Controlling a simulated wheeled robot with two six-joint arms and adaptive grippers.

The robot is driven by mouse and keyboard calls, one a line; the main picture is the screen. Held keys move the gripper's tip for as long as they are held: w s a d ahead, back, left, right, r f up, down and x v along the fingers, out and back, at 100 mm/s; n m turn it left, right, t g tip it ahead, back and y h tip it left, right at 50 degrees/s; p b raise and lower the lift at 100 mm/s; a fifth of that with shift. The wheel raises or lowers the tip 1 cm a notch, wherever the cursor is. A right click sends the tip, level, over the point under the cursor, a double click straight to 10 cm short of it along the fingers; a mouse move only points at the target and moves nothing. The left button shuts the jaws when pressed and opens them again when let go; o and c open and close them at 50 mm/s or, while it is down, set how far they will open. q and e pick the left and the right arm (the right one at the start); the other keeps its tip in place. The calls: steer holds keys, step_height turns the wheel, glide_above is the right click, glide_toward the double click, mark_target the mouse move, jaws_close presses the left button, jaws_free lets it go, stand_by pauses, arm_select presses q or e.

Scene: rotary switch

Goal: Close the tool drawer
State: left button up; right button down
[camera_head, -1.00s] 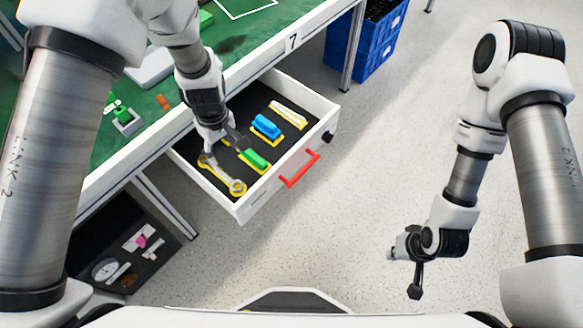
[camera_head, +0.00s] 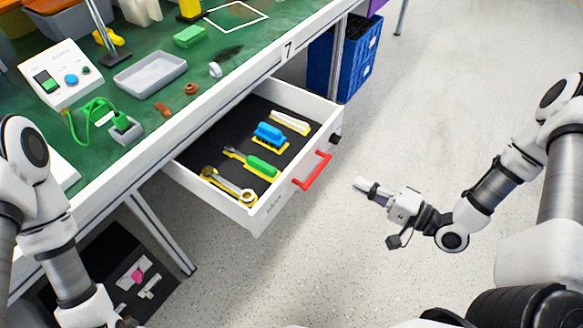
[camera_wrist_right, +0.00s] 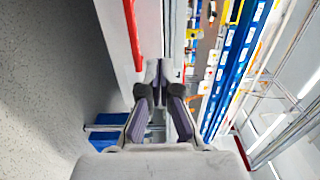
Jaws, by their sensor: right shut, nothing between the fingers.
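The white tool drawer (camera_head: 248,214) under the green workbench is pulled open, with its red handle (camera_head: 312,171) on the front face. On its dark liner lie a wrench (camera_head: 228,185), a green-handled screwdriver (camera_head: 260,166), a blue brush (camera_head: 268,134) and a white tool (camera_head: 290,122), each at a yellow outline. My right gripper (camera_head: 362,186) is shut and empty, in front of the drawer, to the right of the handle and apart from it. In the right wrist view its closed fingertips (camera_wrist_right: 158,70) show beside the red handle (camera_wrist_right: 132,35). My left gripper is out of view; only its arm shows at the left edge.
The workbench edge (camera_head: 190,120) runs above the drawer. Blue crates (camera_head: 343,60) stand behind it near a bench leg. The floor at right is clear.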

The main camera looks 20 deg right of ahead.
mark_target(304, 156)
steer(key=b+x, duration=0.3)
steer(key=x, duration=0.9)
steer(key=shift+a, duration=0.2)
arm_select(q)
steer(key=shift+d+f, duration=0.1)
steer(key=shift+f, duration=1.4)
arm_select(e)
steer(key=shift+w+a+r, duration=0.1)
steer(key=shift+w+a, duration=0.15)
steer(key=shift+w, duration=0.15)
steer(key=shift+w+a, duration=0.25)
steer(key=shift+w, duration=0.05)
steer(key=b+x, duration=0.2)
steer(key=x, duration=0.8)
steer(key=shift+b, duration=0.4)
steer(key=x, duration=1)
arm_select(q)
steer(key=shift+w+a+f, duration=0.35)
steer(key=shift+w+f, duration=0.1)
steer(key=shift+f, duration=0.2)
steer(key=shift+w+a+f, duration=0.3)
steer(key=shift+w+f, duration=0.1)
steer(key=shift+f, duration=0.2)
arm_select(e)
steer(key=shift+w+a, duration=0.35)
steer(key=shift+w, duration=0.1)
